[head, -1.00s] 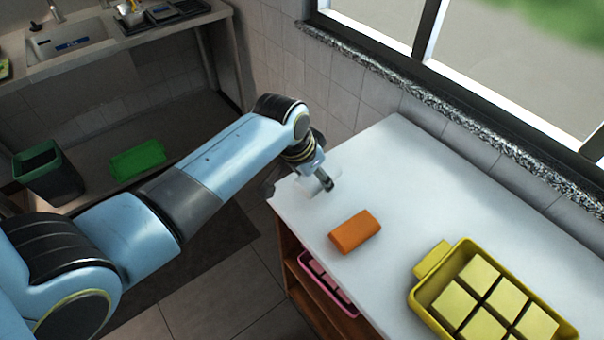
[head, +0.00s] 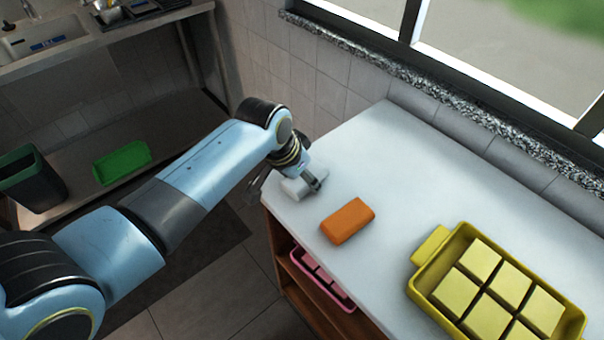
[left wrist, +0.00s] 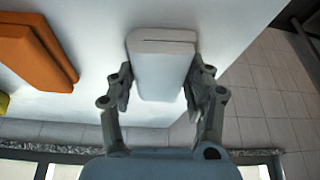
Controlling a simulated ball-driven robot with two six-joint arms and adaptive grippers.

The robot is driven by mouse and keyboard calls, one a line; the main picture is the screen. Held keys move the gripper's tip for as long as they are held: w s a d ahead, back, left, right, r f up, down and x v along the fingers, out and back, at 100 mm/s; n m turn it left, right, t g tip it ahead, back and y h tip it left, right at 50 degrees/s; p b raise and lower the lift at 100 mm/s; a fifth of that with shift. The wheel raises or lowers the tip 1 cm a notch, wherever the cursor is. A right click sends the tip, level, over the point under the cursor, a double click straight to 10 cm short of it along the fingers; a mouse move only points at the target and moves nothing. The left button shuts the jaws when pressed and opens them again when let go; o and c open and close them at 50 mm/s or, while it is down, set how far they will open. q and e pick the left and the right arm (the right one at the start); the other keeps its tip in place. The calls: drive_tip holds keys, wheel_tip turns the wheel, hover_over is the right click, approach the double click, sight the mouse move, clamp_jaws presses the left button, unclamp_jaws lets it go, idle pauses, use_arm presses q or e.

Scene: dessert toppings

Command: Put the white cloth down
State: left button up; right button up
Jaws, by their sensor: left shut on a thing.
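My left gripper (head: 312,184) is at the left end of the white counter (head: 410,165), close to its corner. It is shut on the white cloth (left wrist: 160,75), a folded pale block between the two fingers in the left wrist view. In the head view the white cloth (head: 292,188) is partly hidden by the gripper. It is low at the counter top; whether it touches the surface I cannot tell. My right gripper is not in view.
An orange folded cloth (head: 347,221) lies on the counter right of the gripper; it also shows in the left wrist view (left wrist: 30,55). A yellow tray (head: 418,290) with several pale yellow blocks stands further right. The counter behind is clear. A pink tray (head: 320,280) sits on the shelf below.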

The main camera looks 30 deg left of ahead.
use_arm(q)
drive_tip(key=shift+s+f, duration=0.25)
drive_tip(key=o, duration=0.7)
drive_tip(key=shift+d, duration=0.1)
drive_tip(key=shift+c, duration=0.2)
drive_tip(key=o, duration=0.4)
drive_tip(key=shift+w+f, duration=0.1)
drive_tip(key=shift+f, duration=0.1)
drive_tip(key=shift+c, duration=0.2)
drive_tip(key=shift+r+b, duration=0.35)
drive_tip(key=shift+b, duration=0.15)
drive_tip(key=a+v, duration=0.1)
drive_tip(key=v, duration=1)
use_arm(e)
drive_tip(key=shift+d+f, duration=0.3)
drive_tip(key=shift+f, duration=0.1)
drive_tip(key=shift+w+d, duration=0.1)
